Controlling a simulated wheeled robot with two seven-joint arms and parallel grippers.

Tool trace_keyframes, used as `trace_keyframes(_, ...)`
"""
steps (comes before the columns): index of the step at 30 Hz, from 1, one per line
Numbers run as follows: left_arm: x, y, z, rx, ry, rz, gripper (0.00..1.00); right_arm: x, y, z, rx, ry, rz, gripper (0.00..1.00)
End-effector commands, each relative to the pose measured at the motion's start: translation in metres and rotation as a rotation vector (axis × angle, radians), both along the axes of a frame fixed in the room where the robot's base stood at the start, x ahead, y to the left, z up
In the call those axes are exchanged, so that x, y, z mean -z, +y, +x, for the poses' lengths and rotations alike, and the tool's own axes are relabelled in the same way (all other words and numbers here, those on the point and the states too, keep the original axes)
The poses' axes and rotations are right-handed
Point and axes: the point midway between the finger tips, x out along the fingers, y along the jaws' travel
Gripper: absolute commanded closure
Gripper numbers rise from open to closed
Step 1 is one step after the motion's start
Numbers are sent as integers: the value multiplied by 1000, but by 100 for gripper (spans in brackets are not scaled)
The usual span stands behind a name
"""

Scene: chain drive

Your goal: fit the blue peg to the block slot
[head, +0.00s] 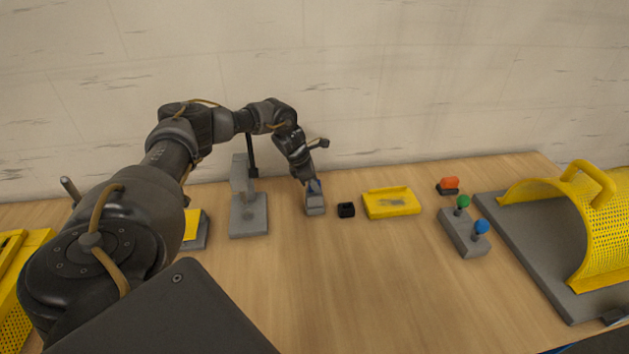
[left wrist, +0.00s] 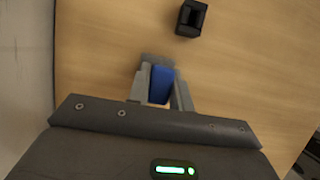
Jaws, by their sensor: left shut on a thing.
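My left gripper (head: 314,189) is near the back of the table, pointing down, shut on the blue peg (head: 315,186). In the left wrist view the blue peg (left wrist: 161,84) lies between the two grey fingers (left wrist: 160,92). A small grey block (head: 315,206) is right under the fingertips; it also shows just beyond them in the left wrist view (left wrist: 157,59). The peg's lower end is hidden, so I cannot tell whether it is in the grey block. A small black block (head: 346,210) with a dark opening stands just right of the gripper, apart from it; it also shows in the left wrist view (left wrist: 191,18).
A grey stand (head: 249,215) is left of the gripper. A yellow tray (head: 391,203) lies right of the black block. Further right are an orange-topped piece (head: 449,184), a grey base with green and blue knobs (head: 462,236), and a yellow guard (head: 599,240). The front middle table is clear.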

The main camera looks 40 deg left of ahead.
Motion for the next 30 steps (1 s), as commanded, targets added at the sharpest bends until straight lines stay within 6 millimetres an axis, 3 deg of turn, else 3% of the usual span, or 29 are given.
trace_keyframes(4,4,0,0,0,-1,-1,100,3,0,0,0,0,0,64)
trace_keyframes(5,4,0,0,0,-1,-1,77,3,0,0,0,0,0,64)
trace_keyframes(11,3,0,0,0,-1,-1,53,2,0,0,0,0,-1,64)
trace_keyframes(21,-1,2,-1,0,-1,0,53,4,-1,0,0,0,-2,64)
trace_keyframes(30,-50,15,-16,-2,-6,0,53,15,-1,0,-1,0,-2,64)
